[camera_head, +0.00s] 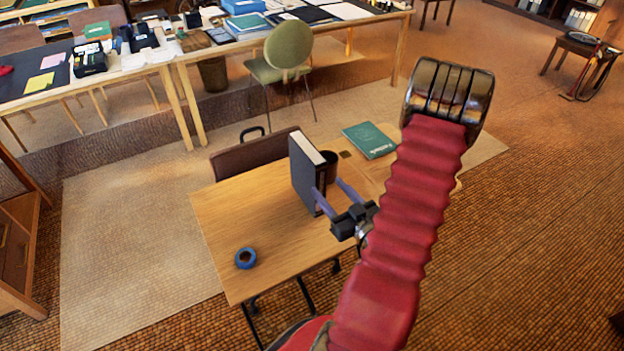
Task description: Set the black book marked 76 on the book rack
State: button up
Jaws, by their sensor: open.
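A black book (305,178) stands upright on the small wooden table, its pale page edges facing up. No number can be read on it from here. My gripper (328,186) is open, low over the table at the book's right side. Its left finger overlaps the book's lower right edge in the picture, and its right finger is clear of the book. I cannot tell whether the finger touches the book. I cannot make out a book rack.
A dark cup (330,160) stands just behind the gripper. A green book (369,140) lies flat at the table's back right. A blue tape roll (245,258) lies at front left.

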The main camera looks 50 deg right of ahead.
aim_at(315, 170)
jog(key=shift+w+r, duration=0.15)
jog(key=shift+r, duration=0.2)
jog(key=x, duration=0.8)
jog(key=shift+w+d+r, duration=0.1)
jog(key=shift+w, duration=0.2)
jog(key=shift+r+x, duration=0.15)
jog(key=shift+x, duration=1.15)
jog(key=shift+r+x, duration=0.15)
jog(key=shift+x, duration=1.1)
jog(key=shift+d, duration=0.1)
jog(key=shift+c, duration=0.7)
